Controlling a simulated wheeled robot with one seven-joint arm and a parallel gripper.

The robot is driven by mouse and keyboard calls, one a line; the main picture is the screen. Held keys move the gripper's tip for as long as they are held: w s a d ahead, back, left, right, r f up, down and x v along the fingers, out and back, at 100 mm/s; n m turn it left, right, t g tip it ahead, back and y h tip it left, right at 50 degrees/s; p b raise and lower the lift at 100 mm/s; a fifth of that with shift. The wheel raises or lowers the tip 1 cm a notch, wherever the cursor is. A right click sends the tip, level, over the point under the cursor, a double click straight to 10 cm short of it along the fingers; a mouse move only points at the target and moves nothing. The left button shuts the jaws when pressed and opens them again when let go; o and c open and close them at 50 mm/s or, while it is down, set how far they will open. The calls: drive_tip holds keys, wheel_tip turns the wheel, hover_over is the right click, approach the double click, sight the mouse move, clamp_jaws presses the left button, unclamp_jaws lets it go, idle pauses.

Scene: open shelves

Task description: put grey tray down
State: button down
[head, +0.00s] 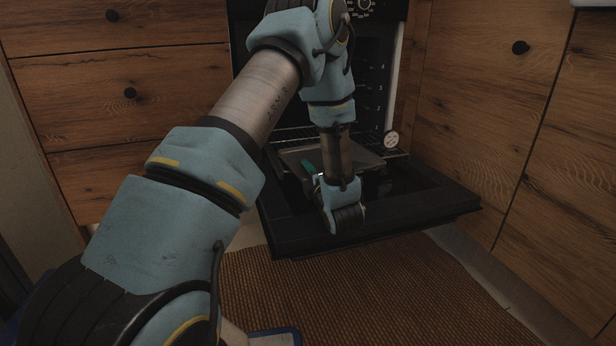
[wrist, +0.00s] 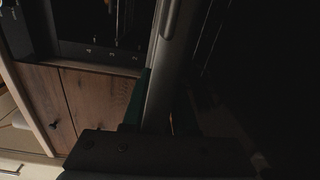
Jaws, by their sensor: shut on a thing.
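The grey tray (head: 362,156) is at the oven opening in the head view, above the lowered door and by the wire rack. My arm covers part of it, and I cannot tell whether it touches the rack. In the wrist view the tray (wrist: 160,88) shows as a narrow grey edge running up from between the fingers. My gripper (head: 308,168) is shut on the tray's near edge, with a green finger pad showing. It also shows in the wrist view (wrist: 150,110), where the far finger is lost in shadow.
The oven door (head: 400,212) is open and lies flat below the tray. Wooden cabinets (head: 120,95) stand on both sides. A brown woven mat (head: 350,295) covers the floor in front.

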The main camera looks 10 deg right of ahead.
drive_tip(key=shift+r, duration=0.1)
drive_tip(key=shift+f, duration=0.25)
drive_tip(key=c, duration=0.7)
unclamp_jaws()
drive_tip(key=shift+r, duration=0.1)
